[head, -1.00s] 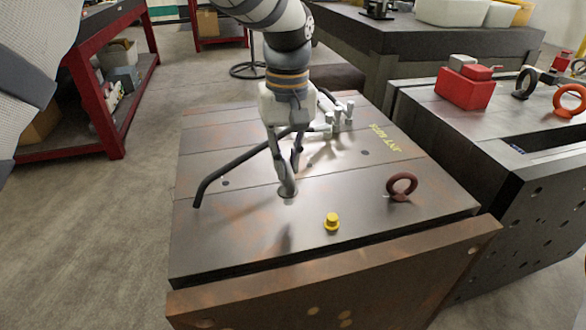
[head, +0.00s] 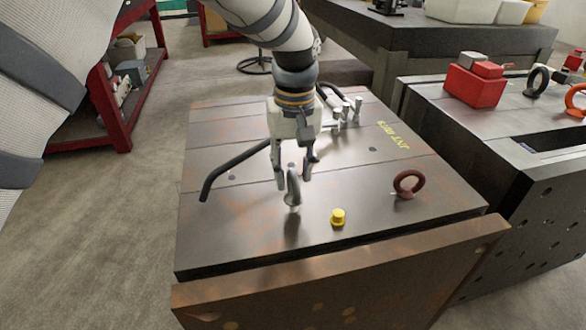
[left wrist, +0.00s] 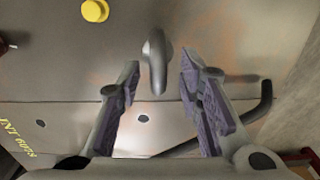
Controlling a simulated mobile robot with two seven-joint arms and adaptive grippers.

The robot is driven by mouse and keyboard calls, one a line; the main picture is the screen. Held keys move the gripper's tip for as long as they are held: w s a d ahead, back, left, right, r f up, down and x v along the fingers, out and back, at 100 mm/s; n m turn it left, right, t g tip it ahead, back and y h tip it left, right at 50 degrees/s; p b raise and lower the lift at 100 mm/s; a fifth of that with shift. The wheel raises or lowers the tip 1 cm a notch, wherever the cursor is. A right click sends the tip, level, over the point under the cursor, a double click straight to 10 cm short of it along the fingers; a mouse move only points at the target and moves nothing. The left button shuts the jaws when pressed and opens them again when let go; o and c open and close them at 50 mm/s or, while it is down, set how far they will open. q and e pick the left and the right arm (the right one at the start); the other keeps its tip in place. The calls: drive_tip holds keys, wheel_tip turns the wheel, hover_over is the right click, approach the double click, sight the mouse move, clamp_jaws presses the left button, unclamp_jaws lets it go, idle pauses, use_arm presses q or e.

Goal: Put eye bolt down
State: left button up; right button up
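A grey steel eye bolt (head: 293,188) stands upright on the top plate of the brown, rust-stained mould base (head: 240,235), near its middle. Its ring also shows in the left wrist view (left wrist: 155,62). My left gripper (head: 294,181) points down over the bolt and is open, with a finger on each side of the ring. In the left wrist view the fingertips (left wrist: 159,66) are spread, with gaps to the ring on both sides. The bolt's foot shows, but whether it sits in a hole cannot be told. My right gripper is out of view.
A yellow plug (head: 338,217) and a dark red eye bolt (head: 408,184) stand on the plate to the right. A bent black hose (head: 225,172) lies to the left, with metal fittings (head: 345,112) behind. Another block (head: 480,135) stands at the right.

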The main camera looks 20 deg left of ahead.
use_arm(q)
wheel_tip(320, 180, up, 12)
